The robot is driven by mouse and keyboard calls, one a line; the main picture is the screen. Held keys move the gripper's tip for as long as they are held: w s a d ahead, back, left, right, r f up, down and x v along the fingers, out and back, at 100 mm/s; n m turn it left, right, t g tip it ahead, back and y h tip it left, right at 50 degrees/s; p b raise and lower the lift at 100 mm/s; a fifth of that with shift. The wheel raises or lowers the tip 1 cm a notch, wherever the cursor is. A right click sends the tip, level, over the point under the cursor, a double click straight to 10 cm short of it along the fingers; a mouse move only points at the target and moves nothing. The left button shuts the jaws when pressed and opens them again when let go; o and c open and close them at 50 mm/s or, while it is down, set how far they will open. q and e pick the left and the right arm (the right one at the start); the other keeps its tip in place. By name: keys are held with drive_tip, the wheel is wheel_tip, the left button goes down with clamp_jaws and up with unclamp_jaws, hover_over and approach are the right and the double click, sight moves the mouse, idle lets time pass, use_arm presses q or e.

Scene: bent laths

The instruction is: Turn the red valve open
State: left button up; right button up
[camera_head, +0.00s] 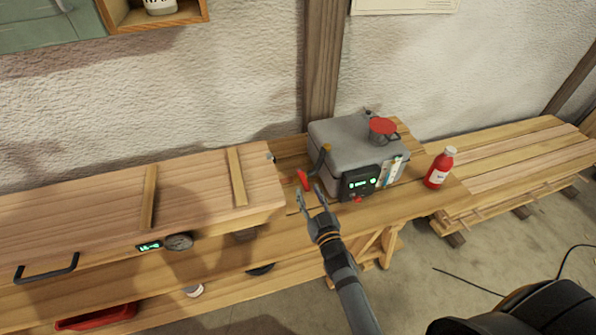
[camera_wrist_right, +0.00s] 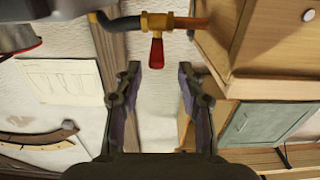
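The red valve handle (camera_head: 303,180) shows in the head view between the long wooden box and the grey metal box. In the right wrist view the red handle (camera_wrist_right: 156,52) sticks out from a brass valve body (camera_wrist_right: 157,22) on a pipe. My right gripper (camera_head: 309,192) is open and empty, close to the handle. In the right wrist view the handle lies between and just beyond the fingertips of my right gripper (camera_wrist_right: 160,72); I see no contact. My left gripper is not in view.
A red bottle (camera_head: 439,168) stands at the bench's right end.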

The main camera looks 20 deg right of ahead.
sight(301, 174)
drive_tip(key=w, duration=0.5)
drive_tip(key=w+b, duration=0.1)
drive_tip(key=w, duration=0.2)
drive_tip(key=shift+w+d+f, duration=0.1)
drive_tip(key=shift+w+f, duration=0.15)
drive_tip(key=shift+w+r, duration=0.15)
drive_tip(key=shift+w, duration=0.15)
clamp_jaws()
